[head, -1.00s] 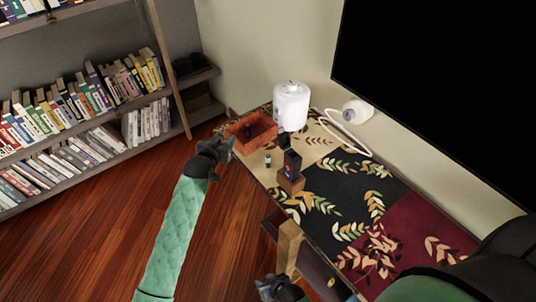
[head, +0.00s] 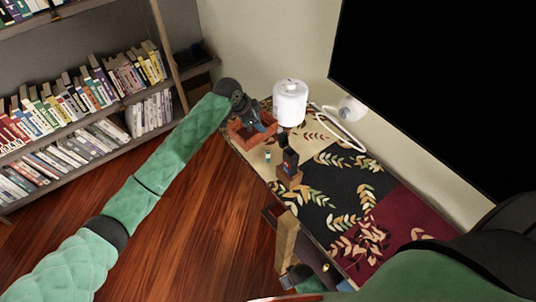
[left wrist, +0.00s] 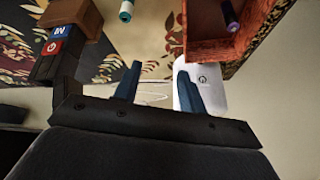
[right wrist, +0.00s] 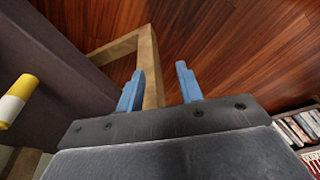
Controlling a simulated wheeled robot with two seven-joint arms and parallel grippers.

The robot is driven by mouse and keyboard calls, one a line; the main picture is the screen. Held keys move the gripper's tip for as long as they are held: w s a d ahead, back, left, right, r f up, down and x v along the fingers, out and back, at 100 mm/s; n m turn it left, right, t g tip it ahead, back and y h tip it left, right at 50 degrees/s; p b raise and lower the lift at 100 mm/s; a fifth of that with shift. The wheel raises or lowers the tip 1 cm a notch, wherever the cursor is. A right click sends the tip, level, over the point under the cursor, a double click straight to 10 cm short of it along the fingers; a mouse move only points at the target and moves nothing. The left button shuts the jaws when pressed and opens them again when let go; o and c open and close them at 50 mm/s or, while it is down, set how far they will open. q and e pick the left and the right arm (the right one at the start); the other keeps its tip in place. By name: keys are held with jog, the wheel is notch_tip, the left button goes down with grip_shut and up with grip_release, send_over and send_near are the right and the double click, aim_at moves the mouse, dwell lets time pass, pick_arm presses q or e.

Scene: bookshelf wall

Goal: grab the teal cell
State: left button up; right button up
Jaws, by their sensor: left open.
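The teal cell (head: 267,155) is a small upright cylinder with a pale band on the patterned table. It also shows at the top of the left wrist view (left wrist: 126,11). My left gripper (head: 258,122) is over the orange-red tray (head: 240,136), beyond the cell and apart from it. In the left wrist view its fingers (left wrist: 154,82) are apart with nothing between them. A purple cell (left wrist: 230,18) is inside the tray. My right gripper (right wrist: 161,88) is open and empty near a wooden frame.
A white canister (head: 291,103) stands just right of my left gripper. A dark block with a red and blue label on a wooden base (head: 289,180) stands near the teal cell. The wooden frame (right wrist: 153,70) is at the table's front side. A bookshelf (head: 90,110) stands left.

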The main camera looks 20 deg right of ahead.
aim_at(267, 151)
pick_arm(q)
jog(key=s+f+m+g+p, duration=0.1)
jog(key=f, duration=0.1)
jog(key=s+f+m+y+p, duration=0.1)
jog(key=s+f, duration=0.1)
jog(key=f, duration=0.1)
jog(key=s+f+m+g+p, duration=0.1)
jog(key=s+f+m, duration=0.1)
jog(key=f, duration=0.1)
jog(key=shift+d+g+y+p, duration=0.3)
jog(key=shift+y, duration=0.1)
jog(key=shift+d+f, duration=0.1)
jog(key=shift+f, duration=0.4)
pick_arm(e)
jog(key=s+d+f, duration=0.3)
jog(key=s+f, duration=0.1)
jog(key=f, duration=0.5)
jog(key=shift+s+d+g+h, duration=0.15)
jog(key=shift+s+g+h, duration=0.1)
jog(key=shift+g+h, duration=0.05)
pick_arm(q)
grip_shut()
